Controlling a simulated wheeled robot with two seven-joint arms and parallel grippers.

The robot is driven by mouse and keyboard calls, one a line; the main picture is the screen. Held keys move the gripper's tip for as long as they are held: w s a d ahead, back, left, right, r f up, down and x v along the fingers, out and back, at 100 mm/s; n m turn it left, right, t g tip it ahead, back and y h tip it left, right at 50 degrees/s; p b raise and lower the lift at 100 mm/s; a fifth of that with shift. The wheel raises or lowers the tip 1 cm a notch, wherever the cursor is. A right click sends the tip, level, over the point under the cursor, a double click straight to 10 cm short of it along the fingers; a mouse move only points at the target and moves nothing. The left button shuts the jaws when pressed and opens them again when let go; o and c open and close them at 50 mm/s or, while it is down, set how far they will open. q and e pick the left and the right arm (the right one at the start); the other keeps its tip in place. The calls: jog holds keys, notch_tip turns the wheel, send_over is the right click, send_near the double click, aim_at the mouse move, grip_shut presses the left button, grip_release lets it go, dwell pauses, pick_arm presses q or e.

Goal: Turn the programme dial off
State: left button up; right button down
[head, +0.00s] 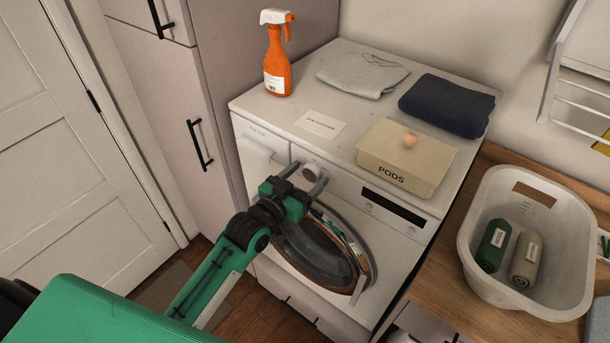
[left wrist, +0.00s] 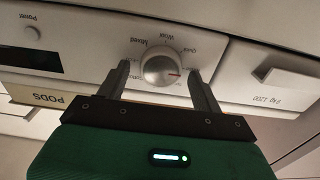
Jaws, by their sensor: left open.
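The programme dial (head: 312,169) is a round silver knob on the upper front panel of the white washing machine (head: 260,140). In the left wrist view, which is upside down, the dial (left wrist: 160,66) has a red mark pointing to the right. "Mixed", "Wool" and a label like "Quick" are printed around it; the other labels are too small to read. My left gripper (head: 307,175) is open at the panel. In the left wrist view the fingers of my left gripper (left wrist: 159,73) stand on either side of the dial, with visible gaps. My right gripper is not in view.
On the machine top are an orange spray bottle (head: 277,62), folded grey cloth (head: 362,76), folded navy cloth (head: 446,104), a white card (head: 320,124) and a PODS box (head: 405,160). The round door (head: 310,250) is below my gripper. A white basket (head: 480,280) stands right.

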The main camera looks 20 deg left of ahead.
pick_arm(q)
jog(key=c, duration=1)
jog(key=shift+n, duration=0.3)
